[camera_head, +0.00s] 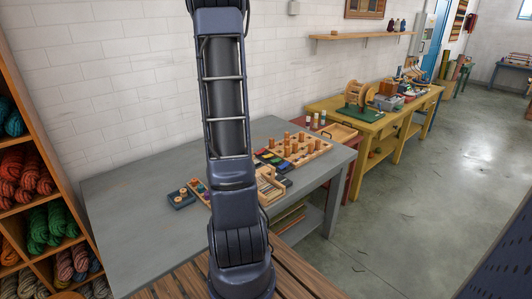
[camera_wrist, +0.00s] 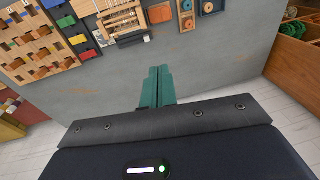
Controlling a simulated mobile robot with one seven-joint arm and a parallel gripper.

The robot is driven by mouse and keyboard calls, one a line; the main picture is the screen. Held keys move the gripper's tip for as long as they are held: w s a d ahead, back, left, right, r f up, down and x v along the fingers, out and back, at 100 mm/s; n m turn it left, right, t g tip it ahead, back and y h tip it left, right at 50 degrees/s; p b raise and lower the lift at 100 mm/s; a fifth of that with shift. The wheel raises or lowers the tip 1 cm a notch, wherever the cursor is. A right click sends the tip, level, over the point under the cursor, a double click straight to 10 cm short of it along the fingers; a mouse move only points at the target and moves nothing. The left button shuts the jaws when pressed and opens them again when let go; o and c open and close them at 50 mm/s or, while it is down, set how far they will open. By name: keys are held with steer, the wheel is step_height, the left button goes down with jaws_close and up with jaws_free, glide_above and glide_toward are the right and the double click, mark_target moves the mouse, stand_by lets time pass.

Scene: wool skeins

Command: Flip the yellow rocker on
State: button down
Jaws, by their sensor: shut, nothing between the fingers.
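A small yellow block (camera_wrist: 77,39), likely the yellow rocker, is at the upper left of the wrist view. It sits in a row with a green block (camera_wrist: 66,21) and a red block (camera_wrist: 87,54), beside a wooden peg board. I cannot tell which way it is tilted. The coloured row also shows in the head view (camera_head: 269,158), partly behind my arm. My gripper (camera_wrist: 160,70) has its teal fingers together and empty above bare grey table, apart from the yellow block. In the head view my gripper is hidden behind my arm.
The grey table (camera_head: 140,190) also holds the peg board (camera_head: 306,149), a small wooden loom (camera_wrist: 122,20) and a dark tray with round wooden pieces (camera_wrist: 209,7). A shelf of yarn (camera_head: 35,165) stands at the left. The table's near part is clear.

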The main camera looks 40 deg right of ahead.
steer(key=w+d+f+y, duration=0.1)
steer(key=d+f, duration=0.4)
steer(key=d, duration=0.3)
steer(key=w+d+f, duration=0.2)
steer(key=d+f, duration=0.3)
steer(key=d, duration=0.3)
steer(key=y, duration=0.1)
glide_above(268, 156)
steer(key=d, duration=0.3)
step_height(268, 156, down, 12)
steer(key=shift+g, duration=0.4)
steer(key=shift+w, duration=0.1)
steer(key=x, duration=1.4)
steer(key=shift+a+r, duration=0.1)
steer(key=shift+a, duration=0.05)
